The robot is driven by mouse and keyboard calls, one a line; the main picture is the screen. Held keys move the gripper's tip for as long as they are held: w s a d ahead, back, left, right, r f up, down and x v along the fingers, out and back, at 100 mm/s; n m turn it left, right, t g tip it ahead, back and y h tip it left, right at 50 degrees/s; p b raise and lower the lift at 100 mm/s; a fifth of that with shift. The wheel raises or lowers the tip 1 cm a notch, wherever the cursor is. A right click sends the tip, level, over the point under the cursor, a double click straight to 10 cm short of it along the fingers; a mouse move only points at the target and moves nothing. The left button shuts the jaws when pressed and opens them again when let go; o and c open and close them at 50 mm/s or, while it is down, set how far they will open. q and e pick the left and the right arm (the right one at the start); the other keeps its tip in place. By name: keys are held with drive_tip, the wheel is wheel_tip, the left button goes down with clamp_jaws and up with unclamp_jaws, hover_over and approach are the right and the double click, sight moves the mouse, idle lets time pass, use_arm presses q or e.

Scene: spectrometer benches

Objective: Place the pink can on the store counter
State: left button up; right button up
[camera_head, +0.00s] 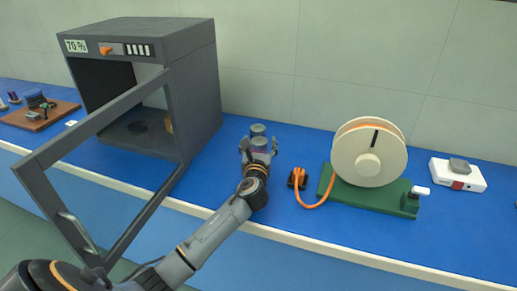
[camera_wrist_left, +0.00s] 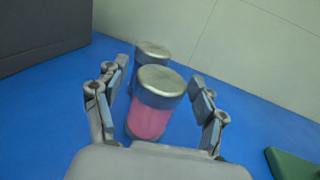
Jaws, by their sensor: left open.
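The pink can (camera_wrist_left: 149,122), with a blue-grey upper band and a metal lid, stands upright on the blue counter (camera_wrist_left: 45,110). It also shows in the head view (camera_head: 260,145), partly hidden by my gripper. My left gripper (camera_head: 259,150) is open, with its fingers on either side of the pink can. In the left wrist view the gripper (camera_wrist_left: 157,103) shows gaps between its fingers and the can. A second can (camera_wrist_left: 152,51) stands just behind; its body is mostly hidden. My right gripper is in neither view.
A dark grey cabinet (camera_head: 200,90) with its framed door (camera_head: 110,195) swung open stands left of my gripper. An orange-and-black plug (camera_head: 298,178), a cable reel (camera_head: 368,155) on a green base and a white box (camera_head: 457,176) are right. A brown board (camera_head: 40,115) lies far left.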

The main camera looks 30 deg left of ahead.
use_arm(q)
drive_tip(key=v, duration=1)
drive_tip(key=shift+s+d, duration=0.2)
drive_tip(key=shift+s, duration=0.05)
drive_tip(key=shift+s+d, duration=0.3)
drive_tip(key=shift+s, duration=0.3)
drive_tip(key=shift+f, duration=0.1)
